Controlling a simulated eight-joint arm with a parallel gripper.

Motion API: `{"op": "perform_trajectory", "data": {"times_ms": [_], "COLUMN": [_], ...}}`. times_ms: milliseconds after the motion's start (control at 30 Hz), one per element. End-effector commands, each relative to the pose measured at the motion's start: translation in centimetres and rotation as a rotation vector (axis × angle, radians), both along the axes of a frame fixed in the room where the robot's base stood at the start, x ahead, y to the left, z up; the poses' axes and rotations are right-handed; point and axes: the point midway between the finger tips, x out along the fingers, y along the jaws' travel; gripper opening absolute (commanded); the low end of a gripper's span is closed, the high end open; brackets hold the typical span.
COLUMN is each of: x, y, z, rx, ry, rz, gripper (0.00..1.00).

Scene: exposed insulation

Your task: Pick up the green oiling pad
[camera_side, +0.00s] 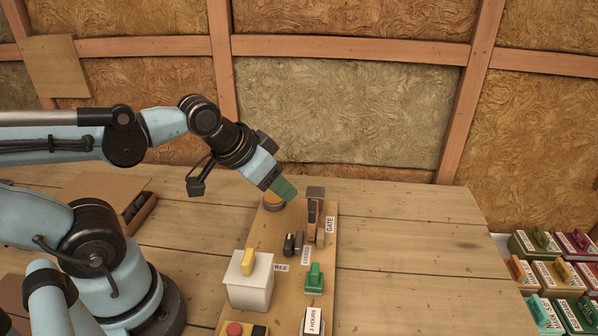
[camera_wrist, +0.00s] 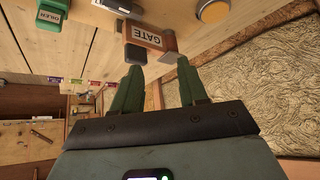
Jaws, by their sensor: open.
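A green block with an upright grip (camera_side: 314,276), which fits the green oiling pad, sits on the wooden board, right of the white box. In the wrist view a green piece with a partly readable white label (camera_wrist: 50,14) shows at the top left edge, likely the same thing. My gripper (camera_side: 284,190) is tilted down over the far end of the board, well behind the green block. Its green fingers (camera_wrist: 158,76) are apart, with nothing between them. The GATE piece (camera_wrist: 149,42) appears just beyond the fingertips.
The board also holds the upright GATE piece (camera_side: 315,212), a round yellow part (camera_side: 272,203) by my gripper, dark cylinders (camera_side: 293,243), a white box with a yellow knob (camera_side: 249,279) and a red button (camera_side: 235,328). Coloured blocks (camera_side: 556,272) stand at right. The table right of the board is clear.

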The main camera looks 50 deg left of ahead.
Motion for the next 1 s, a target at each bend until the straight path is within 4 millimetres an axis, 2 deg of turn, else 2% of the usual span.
{"op": "perform_trajectory", "data": {"times_ms": [500, 633, 767, 1000], "x": [0.0, 0.1, 0.2, -0.1], "y": [0.0, -0.6, -2.1, -5.9], "z": [0.0, 0.2, 0.5, 1.4], "rx": [0.002, 0.044, 0.160, 0.419], "ry": [0.001, 0.024, 0.088, 0.221], "rz": [-0.002, -0.082, -0.313, -0.938], "gripper": [0.45, 0.45, 0.45, 0.45]}}
